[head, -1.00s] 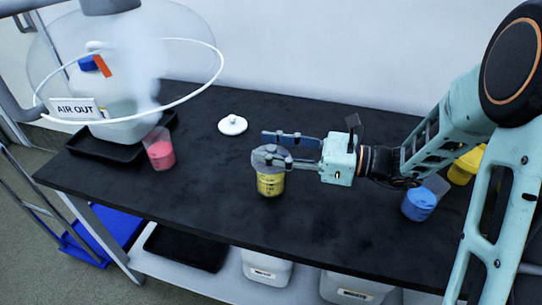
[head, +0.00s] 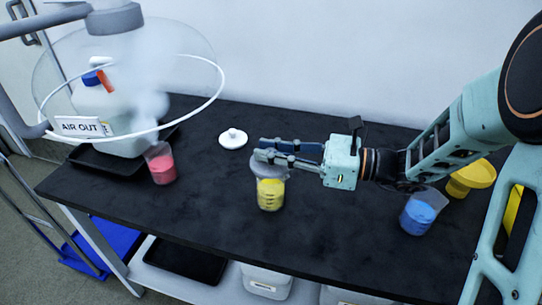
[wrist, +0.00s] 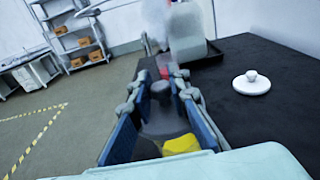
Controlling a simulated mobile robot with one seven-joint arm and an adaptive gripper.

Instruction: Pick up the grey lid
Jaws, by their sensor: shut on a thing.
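A grey lid (head: 264,170) is at the top of a clear beaker (head: 271,196) with yellow contents, on the black bench. The lid looks slightly tilted; whether it still touches the beaker's rim I cannot tell. My gripper (head: 267,155) comes in from the right and is shut on the lid's knob. In the wrist view the lid (wrist: 163,118) sits between the two blue-padded fingers, its knob (wrist: 160,90) upright between the tips. The beaker's yellow contents show below the lid in the wrist view (wrist: 182,145).
A white lid (head: 233,138) lies behind the beaker. A pink-filled beaker (head: 161,164) stands left, near a smoky container under a clear hood with an "AIR OUT" sign (head: 82,126). A blue-filled beaker (head: 418,214) and a yellow item (head: 470,177) are right. The bench between is clear.

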